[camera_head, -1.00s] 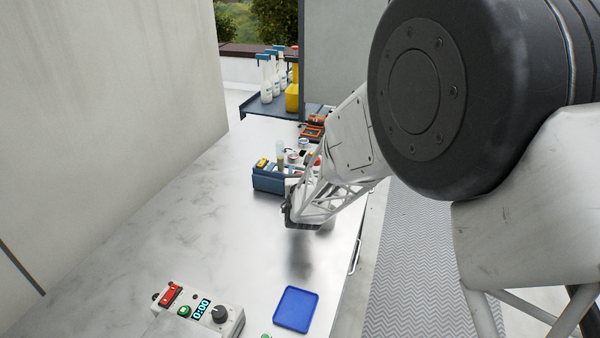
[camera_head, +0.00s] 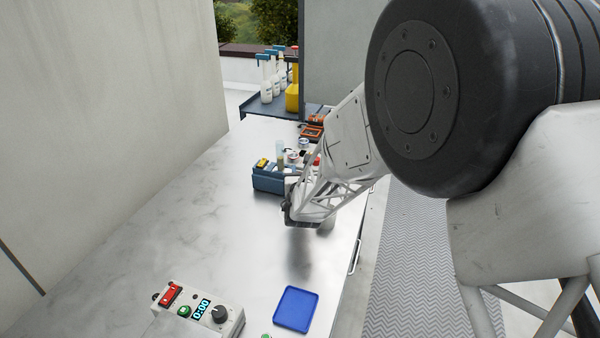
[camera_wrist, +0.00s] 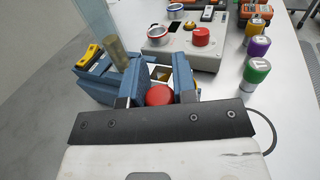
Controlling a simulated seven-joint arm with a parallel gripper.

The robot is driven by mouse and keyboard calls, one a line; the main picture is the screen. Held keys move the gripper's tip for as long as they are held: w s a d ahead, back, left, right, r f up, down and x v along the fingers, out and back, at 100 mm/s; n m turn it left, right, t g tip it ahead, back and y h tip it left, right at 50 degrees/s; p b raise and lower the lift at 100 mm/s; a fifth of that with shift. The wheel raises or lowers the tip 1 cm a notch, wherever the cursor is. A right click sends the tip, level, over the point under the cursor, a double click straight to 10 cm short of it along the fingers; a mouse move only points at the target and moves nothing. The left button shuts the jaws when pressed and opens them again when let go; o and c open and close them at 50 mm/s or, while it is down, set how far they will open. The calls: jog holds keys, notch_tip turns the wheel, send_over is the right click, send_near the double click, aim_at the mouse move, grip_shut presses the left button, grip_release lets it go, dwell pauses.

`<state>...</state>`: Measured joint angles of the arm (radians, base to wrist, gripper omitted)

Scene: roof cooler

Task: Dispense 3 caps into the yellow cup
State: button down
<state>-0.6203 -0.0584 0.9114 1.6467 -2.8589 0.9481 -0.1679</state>
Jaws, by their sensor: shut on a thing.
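A blue dispenser-like body (camera_wrist: 97,83) holds an upright clear tube with a tan cylinder (camera_wrist: 118,53) in its lower part. It also shows in the head view (camera_head: 267,180), left of my forearm. A red round knob or cap (camera_wrist: 160,95) sits between the jaws of my gripper (camera_wrist: 157,98), which is shut on it at the near side of the blue body. Behind the red part is a pale square opening (camera_wrist: 160,76) with yellow inside; I cannot tell whether this is the yellow cup. Loose caps cannot be made out. My fingertips are hidden in the head view.
Beyond the blue body stands a grey box with a red button (camera_wrist: 201,37). Green (camera_wrist: 257,70), purple (camera_wrist: 258,46) and orange (camera_wrist: 256,27) containers line the right. A blue tray (camera_head: 296,309) and a timer box (camera_head: 200,312) lie at the front.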

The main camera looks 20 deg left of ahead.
aim_at(280, 163)
jog(key=shift+a, duration=3.2)
jog(key=c, duration=1)
grip_release()
jog(key=shift+a, duration=0.1)
jog(key=shift+o, duration=0.3)
jog(key=shift+s, duration=0.15)
jog(key=v, duration=0.7)
jog(key=shift+s+d, duration=0.2)
jog(key=shift+s, duration=0.05)
